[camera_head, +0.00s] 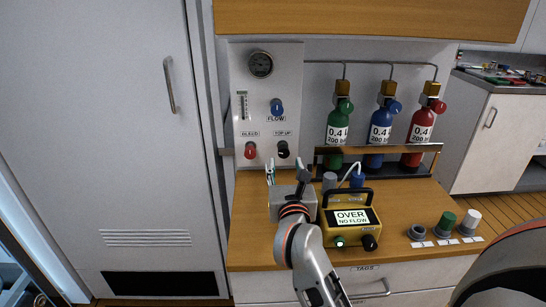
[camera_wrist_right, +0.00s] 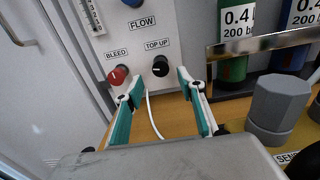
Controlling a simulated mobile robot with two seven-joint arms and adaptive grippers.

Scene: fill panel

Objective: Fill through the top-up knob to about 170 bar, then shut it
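The black top-up knob (camera_head: 283,149) sits low on the grey fill panel (camera_head: 290,90), under its TOP UP label. In the right wrist view the top-up knob (camera_wrist_right: 160,66) shows a white mark and lies beyond the fingertips, between their lines, with nothing touching it. My right gripper (camera_head: 286,173) is just below and in front of it; in the wrist view its teal-padded fingers (camera_wrist_right: 160,85) are spread and empty. The round gauge (camera_head: 261,65) at the panel's top is too small to read. My left gripper is not in view.
The red bleed knob (camera_head: 250,150) is close left of the top-up knob; the blue flow knob (camera_head: 277,106) is above. Green (camera_head: 339,122), blue (camera_head: 380,125) and red (camera_head: 421,126) bottles stand right behind a rail. A yellow meter (camera_head: 351,222) reading "OVER NO FLOW" stands on the wooden counter (camera_head: 400,200).

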